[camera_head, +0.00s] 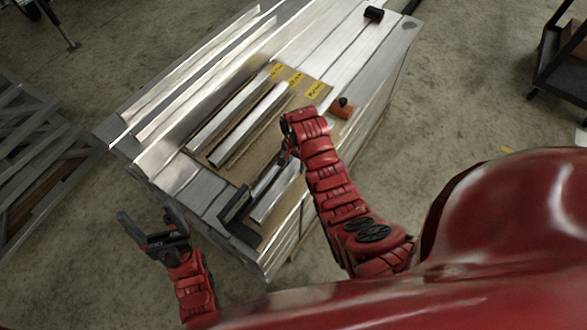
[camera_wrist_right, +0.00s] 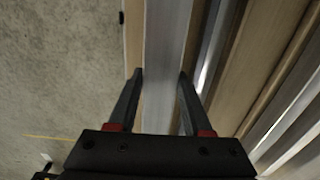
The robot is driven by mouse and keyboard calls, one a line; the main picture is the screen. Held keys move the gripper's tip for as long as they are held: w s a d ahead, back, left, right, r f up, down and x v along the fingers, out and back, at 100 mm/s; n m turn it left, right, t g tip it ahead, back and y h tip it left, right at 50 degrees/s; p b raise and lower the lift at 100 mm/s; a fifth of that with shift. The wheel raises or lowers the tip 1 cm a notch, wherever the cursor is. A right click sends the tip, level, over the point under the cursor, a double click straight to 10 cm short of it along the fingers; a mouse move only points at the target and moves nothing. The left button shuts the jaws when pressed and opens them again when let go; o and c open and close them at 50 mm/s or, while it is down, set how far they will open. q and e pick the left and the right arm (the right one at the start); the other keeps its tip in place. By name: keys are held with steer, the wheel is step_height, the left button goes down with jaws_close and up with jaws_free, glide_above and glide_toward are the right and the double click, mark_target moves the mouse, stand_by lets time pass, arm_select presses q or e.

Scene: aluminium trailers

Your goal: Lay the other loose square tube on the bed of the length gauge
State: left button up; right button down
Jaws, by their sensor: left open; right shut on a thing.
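My right gripper (camera_head: 288,150) reaches down over the cardboard-brown board on the workbench, its fingers partly hidden by the arm. In the right wrist view, my right gripper (camera_wrist_right: 157,100) is shut on a silver square tube (camera_wrist_right: 167,45), with a finger on each side. In the head view a silver tube (camera_head: 278,196) lies near the board's front end, beside a black angled piece (camera_head: 237,206) that looks like part of the length gauge. Two more long silver pieces (camera_head: 228,112) and (camera_head: 250,125) lie side by side farther left. My left gripper (camera_head: 150,228) is open and empty, off the bench's left front corner.
The aluminium bench (camera_head: 340,38) has long profiles along its left side. Yellow labels (camera_head: 314,90) mark the board. An orange-and-black tool (camera_head: 342,107) and a black object (camera_head: 374,14) rest on the right. A metal frame (camera_head: 40,165) stands left; a dark cart (camera_head: 562,60) stands right.

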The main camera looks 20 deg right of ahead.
mark_target(293, 170)
steer(key=shift+a, duration=0.55)
step_height(293, 170, down, 3)
steer(key=shift+s+d+r+p, duration=0.1)
steer(key=shift+p, duration=0.65)
steer(key=shift+f, duration=0.35)
steer(key=shift+f, duration=0.1)
steer(key=shift+c, duration=1.6)
jaws_free()
